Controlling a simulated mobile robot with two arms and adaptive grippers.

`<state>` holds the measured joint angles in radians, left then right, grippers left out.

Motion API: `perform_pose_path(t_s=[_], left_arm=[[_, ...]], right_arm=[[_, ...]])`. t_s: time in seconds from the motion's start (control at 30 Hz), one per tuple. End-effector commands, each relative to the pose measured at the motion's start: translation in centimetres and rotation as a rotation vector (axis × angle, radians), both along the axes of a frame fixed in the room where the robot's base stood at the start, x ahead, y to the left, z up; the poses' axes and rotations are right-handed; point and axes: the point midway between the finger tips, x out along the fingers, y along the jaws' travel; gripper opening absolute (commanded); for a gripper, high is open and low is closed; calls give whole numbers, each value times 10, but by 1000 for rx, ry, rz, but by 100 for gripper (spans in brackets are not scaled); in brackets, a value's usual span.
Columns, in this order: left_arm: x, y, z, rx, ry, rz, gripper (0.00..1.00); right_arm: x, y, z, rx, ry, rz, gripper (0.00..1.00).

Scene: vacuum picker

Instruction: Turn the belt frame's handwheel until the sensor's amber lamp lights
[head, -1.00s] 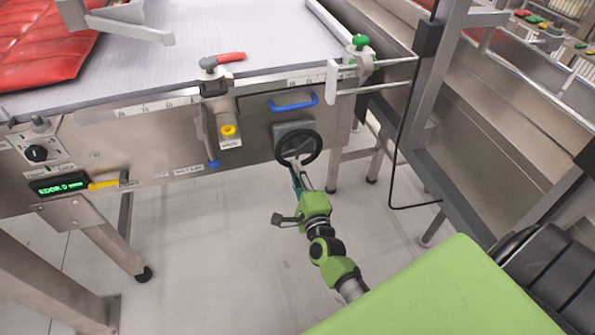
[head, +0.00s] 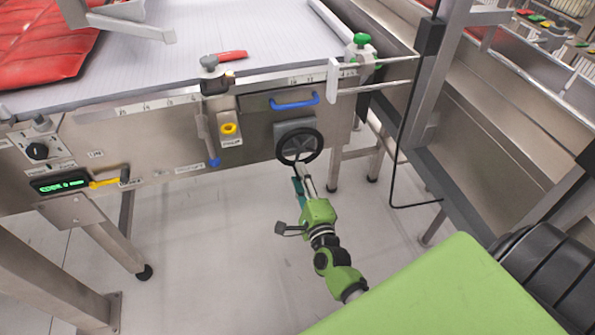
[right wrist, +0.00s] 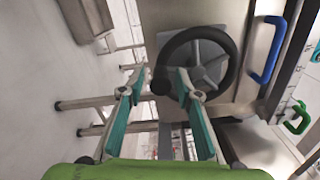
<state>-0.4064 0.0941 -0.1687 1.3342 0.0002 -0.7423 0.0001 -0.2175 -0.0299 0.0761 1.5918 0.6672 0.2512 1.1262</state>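The handwheel (head: 317,146), a black ring with grey spokes on a grey plate, is on the front of the belt frame (head: 180,148). It also shows in the right wrist view (right wrist: 222,48). My right gripper (head: 301,172) is at the wheel's lower rim. In the right wrist view my right gripper (right wrist: 161,80) has its teal fingers apart, with the wheel's dark knob (right wrist: 160,87) between the tips; I see gaps beside the knob. A grey block with a round yellow part (head: 229,128) is left of the wheel; I cannot tell whether this is the sensor's lamp or whether it is lit. My left gripper is out of view.
A blue handle (head: 294,101) is just above the wheel. A red-handled clamp (head: 231,56) and a green-knobbed clamp (head: 361,41) sit on the rail. A green-lit display (head: 61,185) and black knob (head: 38,151) are at left. A red padded pack (head: 40,45) lies on the belt.

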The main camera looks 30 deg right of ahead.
Motion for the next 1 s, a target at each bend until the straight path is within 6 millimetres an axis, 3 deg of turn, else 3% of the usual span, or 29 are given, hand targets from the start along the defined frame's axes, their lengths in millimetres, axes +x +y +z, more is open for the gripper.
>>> perform_pose_path(t_s=[0.2,0.43,0.6,1.0], left_arm=[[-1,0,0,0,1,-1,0],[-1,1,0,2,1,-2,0],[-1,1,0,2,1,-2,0],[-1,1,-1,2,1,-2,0]], right_arm=[[-47,11,-1,1,3,0,31],[-80,19,-1,1,3,1,31],[-89,21,-1,1,1,-1,31],[-90,22,-1,1,1,-1,31]])
